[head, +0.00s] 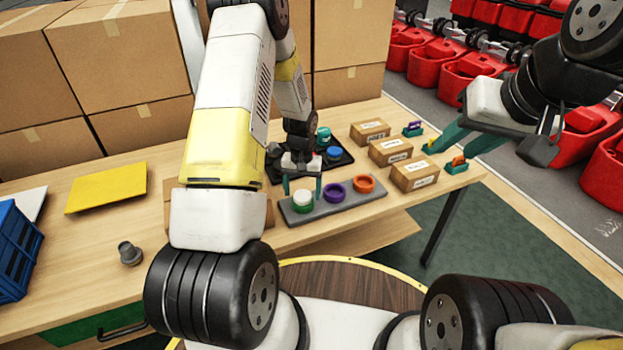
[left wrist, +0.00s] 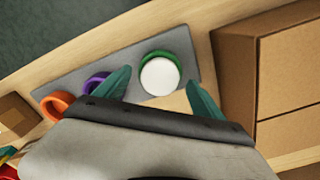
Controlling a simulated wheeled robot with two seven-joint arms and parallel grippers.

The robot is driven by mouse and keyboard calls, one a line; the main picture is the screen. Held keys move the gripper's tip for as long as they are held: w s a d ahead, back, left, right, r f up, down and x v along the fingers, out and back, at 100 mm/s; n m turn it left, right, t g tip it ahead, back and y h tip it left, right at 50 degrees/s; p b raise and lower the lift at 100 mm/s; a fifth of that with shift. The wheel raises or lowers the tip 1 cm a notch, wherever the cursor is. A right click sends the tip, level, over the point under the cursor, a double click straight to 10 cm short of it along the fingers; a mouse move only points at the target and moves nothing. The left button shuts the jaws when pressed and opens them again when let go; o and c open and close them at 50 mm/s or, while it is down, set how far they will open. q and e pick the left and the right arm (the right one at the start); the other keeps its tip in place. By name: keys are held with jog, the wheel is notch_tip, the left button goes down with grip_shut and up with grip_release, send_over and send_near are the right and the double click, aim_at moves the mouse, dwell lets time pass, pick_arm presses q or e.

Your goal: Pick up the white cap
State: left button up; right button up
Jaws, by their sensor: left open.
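The white cap (head: 302,198) sits in a green ring (head: 303,208) at the left end of a grey plate (head: 330,209) on the wooden table. My left gripper (head: 303,193) is open just above it, with its teal fingers pointing down on either side. In the left wrist view the white cap (left wrist: 160,76) lies between the two open fingertips (left wrist: 158,79); I see no contact. My right gripper (head: 448,152) is open and empty, above the table's right end.
A purple ring (head: 334,193) and an orange ring (head: 364,184) share the plate. A black tray (head: 341,160) with a blue cap (head: 334,153) lies behind. Small cardboard boxes (head: 390,151) stand to the right. A yellow sheet (head: 107,187) and blue crate (head: 18,250) are at left.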

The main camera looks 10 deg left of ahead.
pick_arm(q)
jog(key=shift+f, duration=0.55)
jog(key=c, duration=1.7)
jog(key=shift+r, duration=0.1)
